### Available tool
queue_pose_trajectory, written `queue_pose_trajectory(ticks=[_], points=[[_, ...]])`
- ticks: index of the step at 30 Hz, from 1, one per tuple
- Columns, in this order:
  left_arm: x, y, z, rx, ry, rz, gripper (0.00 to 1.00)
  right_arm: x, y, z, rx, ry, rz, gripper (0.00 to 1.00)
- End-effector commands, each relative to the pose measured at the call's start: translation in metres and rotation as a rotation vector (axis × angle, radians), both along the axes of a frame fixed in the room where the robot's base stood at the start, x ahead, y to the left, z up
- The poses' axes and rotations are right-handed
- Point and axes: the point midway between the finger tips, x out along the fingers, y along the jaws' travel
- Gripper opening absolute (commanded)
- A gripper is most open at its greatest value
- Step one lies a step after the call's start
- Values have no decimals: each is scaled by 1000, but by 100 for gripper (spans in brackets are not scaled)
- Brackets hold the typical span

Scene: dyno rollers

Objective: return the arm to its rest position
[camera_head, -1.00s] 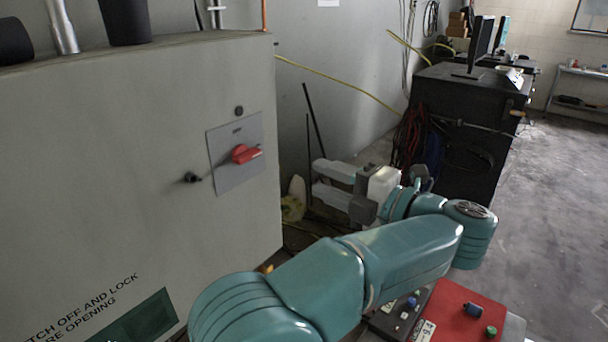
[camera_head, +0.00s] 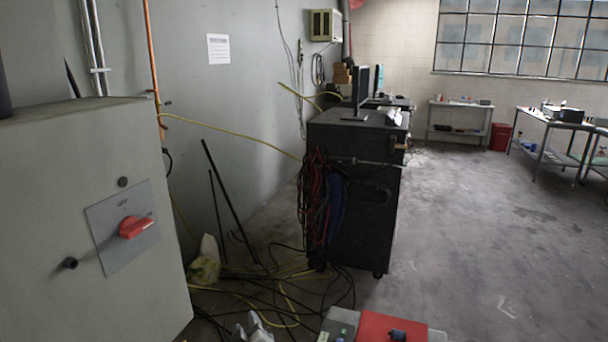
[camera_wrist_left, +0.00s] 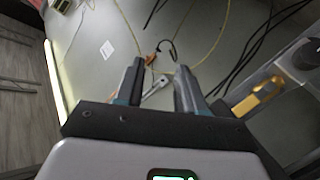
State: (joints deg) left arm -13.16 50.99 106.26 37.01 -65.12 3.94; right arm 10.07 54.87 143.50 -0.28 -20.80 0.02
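The rest of my left arm is out of the head view. My right gripper is in neither view.
A grey cabinet (camera_head: 60,240) with a red rotary switch (camera_head: 136,227) stands at the left. Loose cables (camera_head: 285,290) lie on the floor. A black wheeled cabinet (camera_head: 350,215) stands beyond. A red panel (camera_head: 385,324) is at the bottom edge. Floor at right is clear.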

Motion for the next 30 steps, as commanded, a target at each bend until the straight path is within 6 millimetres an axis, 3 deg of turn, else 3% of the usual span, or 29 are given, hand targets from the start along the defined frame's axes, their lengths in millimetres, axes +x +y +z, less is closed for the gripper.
queue_pose_trajectory(ticks=[1, 5, 6, 9, 12, 15, 19, 23, 30], points=[[-17, 3, -41, 17, 123, -75, 38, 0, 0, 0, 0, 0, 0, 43], [-80, 0, -131, 26, 426, -281, 38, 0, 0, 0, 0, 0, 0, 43], [-104, -1, -154, 20, 517, -341, 38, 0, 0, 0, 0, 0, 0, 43], [-173, -5, -201, -10, 736, -490, 38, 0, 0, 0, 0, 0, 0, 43], [-244, -10, -228, -52, 925, -626, 38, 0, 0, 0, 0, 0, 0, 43], [-302, -15, -239, -96, 1068, -738, 38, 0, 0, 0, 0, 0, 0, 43], [-347, -19, -242, -136, 1174, -828, 38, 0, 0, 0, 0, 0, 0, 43], [-363, -20, -241, -148, 1208, -860, 38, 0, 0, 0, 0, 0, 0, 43], [-362, -20, -241, -148, 1207, -860, 38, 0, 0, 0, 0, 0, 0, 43]])
